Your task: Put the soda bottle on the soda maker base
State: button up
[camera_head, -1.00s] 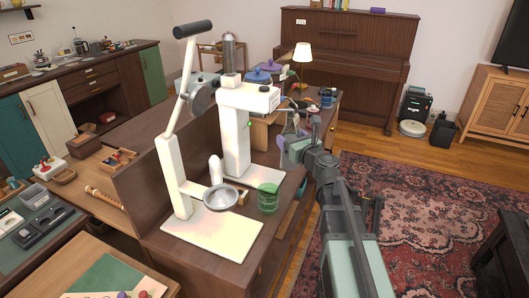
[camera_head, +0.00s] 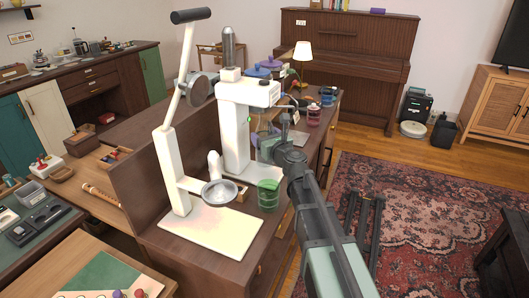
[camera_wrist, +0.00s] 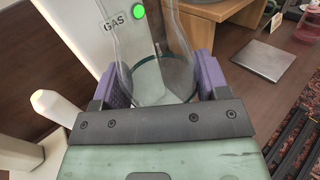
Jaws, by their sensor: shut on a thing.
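The white soda maker (camera_head: 236,135) stands upright on the dark desk, with a green light on its front. In the wrist view its column (camera_wrist: 85,28) shows a GAS label beside the lit green light. My gripper (camera_head: 266,148) is shut on the clear soda bottle (camera_wrist: 150,45), whose glass shows between the purple finger pads (camera_wrist: 160,88). The bottle is in front of the soda maker's column, close to it. It is faint in the head view. The soda maker's base is partly hidden in both views, and I cannot tell whether the bottle touches it.
A white lever press (camera_head: 172,165) with a metal bowl (camera_head: 219,192) stands to the left. A green glass (camera_head: 268,195) stands near the desk's front edge, below my gripper. A flat grey plate (camera_wrist: 264,60) lies to the right.

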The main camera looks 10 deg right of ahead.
notch_tip(320, 180, down, 4)
jog(key=b, duration=0.3)
jog(key=shift+r, duration=0.1)
jog(key=shift+w+a+f+b, duration=0.1)
jog(key=shift+f+b, duration=0.25)
jog(key=shift+b, duration=0.25)
jog(key=shift+r, duration=0.25)
jog(key=shift+f, duration=0.15)
jog(key=o, duration=1.2)
jog(key=shift+s+r, duration=0.2)
jog(key=v, duration=1.1)
jog(key=shift+s, duration=0.25)
